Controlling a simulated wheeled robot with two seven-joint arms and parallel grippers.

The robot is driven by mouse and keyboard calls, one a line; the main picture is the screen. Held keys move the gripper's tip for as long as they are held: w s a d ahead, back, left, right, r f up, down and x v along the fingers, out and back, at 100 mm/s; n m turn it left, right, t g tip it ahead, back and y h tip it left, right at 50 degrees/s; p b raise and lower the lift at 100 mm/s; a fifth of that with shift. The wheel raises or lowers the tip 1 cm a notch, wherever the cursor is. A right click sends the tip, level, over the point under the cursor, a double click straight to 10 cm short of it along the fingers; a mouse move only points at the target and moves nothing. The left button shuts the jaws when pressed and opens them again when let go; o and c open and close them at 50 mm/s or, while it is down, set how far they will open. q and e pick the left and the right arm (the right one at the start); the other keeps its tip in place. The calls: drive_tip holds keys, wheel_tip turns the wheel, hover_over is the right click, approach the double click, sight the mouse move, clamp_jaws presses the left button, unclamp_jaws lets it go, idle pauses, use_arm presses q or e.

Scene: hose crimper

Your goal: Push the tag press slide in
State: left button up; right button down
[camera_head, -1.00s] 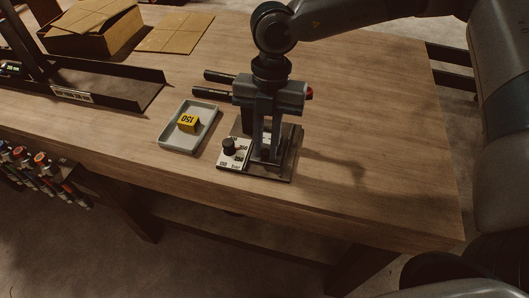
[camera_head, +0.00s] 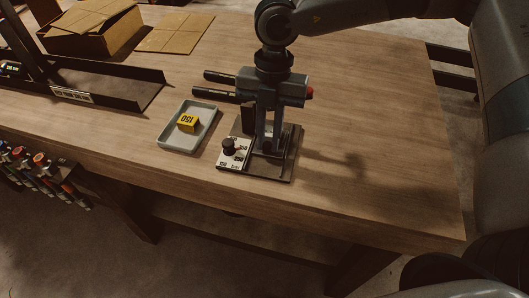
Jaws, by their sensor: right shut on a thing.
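The tag press (camera_head: 284,168) is a dark base near the middle of the table, with a white dial plate (camera_head: 236,162) and a black knob (camera_head: 229,146) at its front left. My right gripper (camera_head: 267,146) points down over the press from above. Its fingers are close together and shut on a part of the press, which seems to be the slide. The fingers largely hide that part, so I cannot tell how far in it sits. My left gripper is not in view.
A grey tray (camera_head: 167,144) with a yellow block marked 150 (camera_head: 188,123) stands left of the press. A cardboard box (camera_head: 95,35) and a dark metal channel (camera_head: 120,91) are at the upper left. The table right of the press is clear.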

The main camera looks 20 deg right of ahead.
drive_tip(key=shift+w+d, duration=0.4)
drive_tip(key=shift+w, duration=0.2)
drive_tip(key=shift+w+d, duration=0.35)
drive_tip(key=shift+w, duration=0.25)
drive_tip(key=c, duration=1.1)
unclamp_jaws()
drive_tip(key=shift+r, duration=0.95)
drive_tip(key=shift+o, duration=0.6)
drive_tip(key=shift+r, duration=0.25)
drive_tip(key=shift+a+r+p, duration=0.15)
drive_tip(key=shift+r+p, duration=0.2)
drive_tip(key=shift+r, duration=0.8)
drive_tip(key=shift+r+p, duration=0.85)
drive_tip(key=shift+r, duration=1.3)
